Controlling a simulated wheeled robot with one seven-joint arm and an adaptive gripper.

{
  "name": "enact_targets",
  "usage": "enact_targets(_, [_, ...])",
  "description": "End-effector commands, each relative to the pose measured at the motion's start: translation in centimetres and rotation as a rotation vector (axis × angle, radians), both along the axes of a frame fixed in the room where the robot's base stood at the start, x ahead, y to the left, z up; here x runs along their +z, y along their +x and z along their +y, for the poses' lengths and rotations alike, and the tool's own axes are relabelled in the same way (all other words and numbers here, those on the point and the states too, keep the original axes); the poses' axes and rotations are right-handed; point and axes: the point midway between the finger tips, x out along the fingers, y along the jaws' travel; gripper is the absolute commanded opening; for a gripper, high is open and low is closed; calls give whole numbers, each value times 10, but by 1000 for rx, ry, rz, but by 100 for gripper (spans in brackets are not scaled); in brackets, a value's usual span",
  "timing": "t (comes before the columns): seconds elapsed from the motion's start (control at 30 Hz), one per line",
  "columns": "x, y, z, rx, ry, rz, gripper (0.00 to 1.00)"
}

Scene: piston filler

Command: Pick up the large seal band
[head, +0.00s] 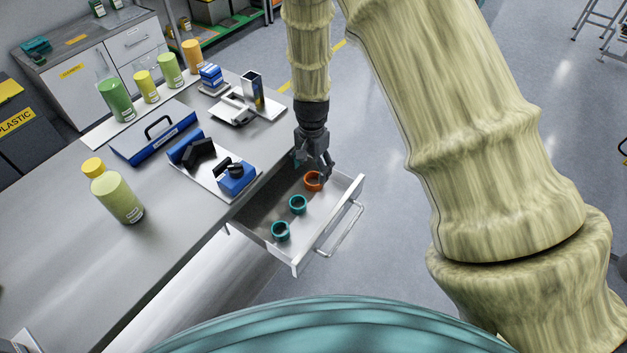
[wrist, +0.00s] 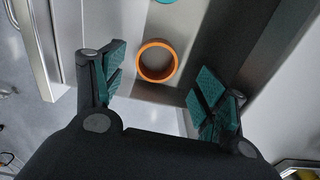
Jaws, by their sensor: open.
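An orange ring-shaped band (head: 312,187) stands in the open drawer, near its far end. In the wrist view the orange band (wrist: 139,64) shows its open centre, ahead of and between my fingers. Two teal bands, a middle one (head: 297,210) and a near one (head: 281,236), stand in a row with it. A sliver of a teal band (wrist: 165,1) shows at the wrist view's top edge. I cannot tell for sure which band is the large one. My gripper (head: 319,172) is open and empty, just above the orange band. In the wrist view its fingers (wrist: 158,88) are spread wide.
The metal drawer (head: 335,215) has raised walls around the bands and a handle (head: 340,229) on its front. The grey workbench (head: 180,250) beside it holds a blue toolbox (head: 150,138), bottles and a tray of blue parts.

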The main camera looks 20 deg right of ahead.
Motion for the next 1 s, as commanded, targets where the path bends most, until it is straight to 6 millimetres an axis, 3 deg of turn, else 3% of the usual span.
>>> enact_targets(0.17, [-7,-1,0,0,0,1,72])
enact_targets(0.6, [-49,-4,-1,0,1,1,72])
enact_targets(0.93, [-53,-4,-1,0,0,0,72])
enact_targets(1.0, [-53,-4,-1,0,0,0,62])
